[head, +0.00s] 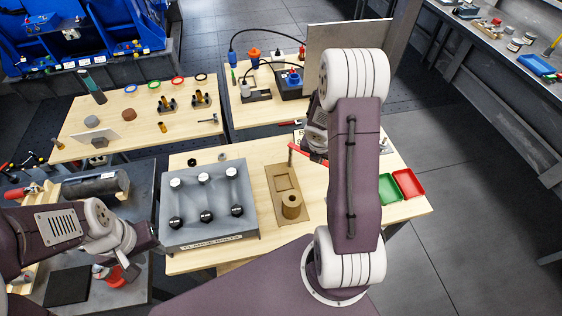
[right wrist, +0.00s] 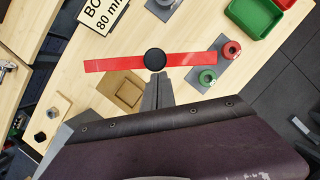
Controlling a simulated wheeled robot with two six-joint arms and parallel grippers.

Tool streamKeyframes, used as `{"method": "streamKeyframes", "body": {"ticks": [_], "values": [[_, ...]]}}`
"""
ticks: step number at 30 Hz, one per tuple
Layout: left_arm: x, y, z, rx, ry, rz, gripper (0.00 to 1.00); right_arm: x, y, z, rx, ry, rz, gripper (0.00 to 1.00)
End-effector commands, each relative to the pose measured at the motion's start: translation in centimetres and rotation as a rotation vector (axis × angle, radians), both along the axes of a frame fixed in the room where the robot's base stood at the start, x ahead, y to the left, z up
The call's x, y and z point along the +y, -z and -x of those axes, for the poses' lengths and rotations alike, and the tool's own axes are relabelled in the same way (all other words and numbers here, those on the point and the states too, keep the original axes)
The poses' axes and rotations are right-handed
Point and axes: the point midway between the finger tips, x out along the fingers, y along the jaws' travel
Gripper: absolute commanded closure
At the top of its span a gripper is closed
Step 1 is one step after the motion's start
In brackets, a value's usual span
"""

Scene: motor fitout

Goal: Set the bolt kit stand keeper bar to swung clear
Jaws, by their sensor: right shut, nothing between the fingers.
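The keeper bar is a long red bar (right wrist: 105,65) on a round black pivot knob (right wrist: 154,60); in the right wrist view it lies nearly level across the picture. Its right end lies close to a red ring (right wrist: 231,50) and a green ring (right wrist: 207,77). In the head view part of the red bar (head: 293,154) shows left of my right wrist. My right gripper (right wrist: 158,78) is shut and empty, its tips just below the knob in the picture; contact cannot be told. My left gripper (head: 132,272) is low at left, its jaws unclear.
A grey flange bolts box (head: 210,239) and a tan board with a cylinder (head: 291,205) stand left of the bar. A red tray (head: 408,184) and a green tray (head: 389,190) lie at right. A sign (right wrist: 102,12) stands behind the bar.

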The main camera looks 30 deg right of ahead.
Motion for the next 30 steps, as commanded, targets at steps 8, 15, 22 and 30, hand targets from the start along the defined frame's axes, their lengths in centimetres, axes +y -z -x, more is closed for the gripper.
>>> {"method": "streamKeyframes", "body": {"ticks": [8,15,22,30], "values": [[0.0,-1.0,0.0,0.0,0.0,0.0,0.64,-1.3,-0.1,-0.4,0.001,0.007,0.001,1.0],[0.0,-1.2,0.0,0.0,0.0,0.0,0.64,-1.7,-0.1,-0.6,-0.002,0.008,0.002,1.0],[0.0,-1.2,0.0,0.0,0.0,0.0,0.64,-1.8,-0.1,-0.7,-0.004,0.009,0.004,1.0],[0.0,-1.4,0.0,0.0,0.0,0.0,0.64,-1.4,-0.4,-1.0,-0.006,0.007,0.004,1.0]]}}
